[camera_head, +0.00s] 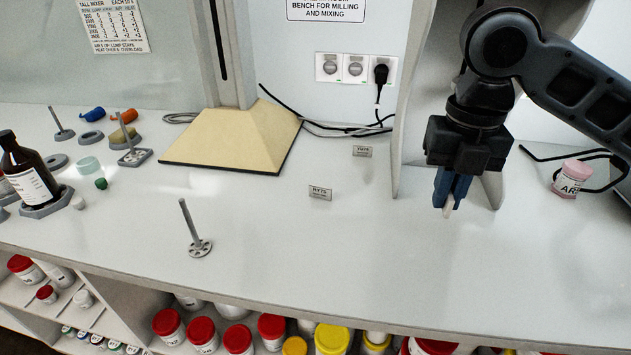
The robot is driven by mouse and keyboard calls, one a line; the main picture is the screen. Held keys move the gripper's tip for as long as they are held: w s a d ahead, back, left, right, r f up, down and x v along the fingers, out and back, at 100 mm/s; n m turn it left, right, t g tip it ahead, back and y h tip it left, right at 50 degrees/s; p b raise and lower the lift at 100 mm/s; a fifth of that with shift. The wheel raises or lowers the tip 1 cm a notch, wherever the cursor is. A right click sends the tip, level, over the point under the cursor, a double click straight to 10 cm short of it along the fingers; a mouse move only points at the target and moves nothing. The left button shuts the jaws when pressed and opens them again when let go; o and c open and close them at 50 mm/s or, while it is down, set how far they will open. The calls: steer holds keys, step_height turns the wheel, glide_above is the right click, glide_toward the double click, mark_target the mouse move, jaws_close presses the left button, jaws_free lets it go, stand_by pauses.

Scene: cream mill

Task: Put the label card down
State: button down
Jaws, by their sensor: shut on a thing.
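My gripper (450,201) points down above the right half of the bench, with its blue fingers shut on a thin pale piece. Only a small lower end of this piece, the label card (448,211), shows between the fingertips. The rest of it is hidden by the fingers, and its face cannot be read. I cannot tell whether its lower end touches the bench. Two small grey label plates stand on the bench to the left of my gripper: a nearer one (320,193) and a farther one (362,151).
A cream stand base (232,142) is at the back. A brown bottle (28,177) is far left. The front middle bench (330,260) is clear.

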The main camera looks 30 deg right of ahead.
steer(key=p, duration=0.2)
glide_above(358, 257)
step_height(358, 257, down, 7)
steer(key=shift+d+r, duration=0.1)
steer(key=shift+f, duration=0.35)
steer(key=shift+f+p, duration=0.3)
steer(key=shift+f, duration=1.45)
steer(key=shift+f, duration=0.1)
steer(key=shift+f, duration=0.15)
steer(key=c, duration=1.2)
jaws_free()
step_height(358, 257, up, 13)
steer(key=shift+f+b, duration=0.2)
steer(key=shift+b, duration=0.3)
